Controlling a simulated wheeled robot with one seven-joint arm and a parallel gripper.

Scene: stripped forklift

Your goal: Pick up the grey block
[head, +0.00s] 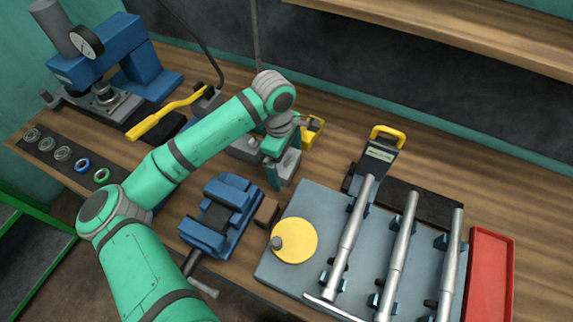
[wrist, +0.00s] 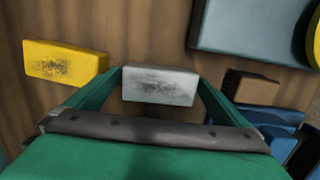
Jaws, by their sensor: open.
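The grey block (wrist: 160,86) shows in the wrist view as a pale, scuffed rectangular block on the wooden bench. It appears between the two green fingers of my gripper (wrist: 160,80), with its ends close to them. I cannot tell whether the fingers touch it or how far above it they are. In the head view my gripper (head: 279,172) points down at the bench behind the blue vise; the arm and fingers make the block hard to pick out there. My gripper is open.
A yellow block (wrist: 65,62) lies left of the grey block. A brown block (head: 267,212) sits beside the blue vise (head: 222,215). A grey-blue plate (head: 300,200) carries metal shafts and a yellow disc (head: 295,241). A red tray (head: 490,275) is far right.

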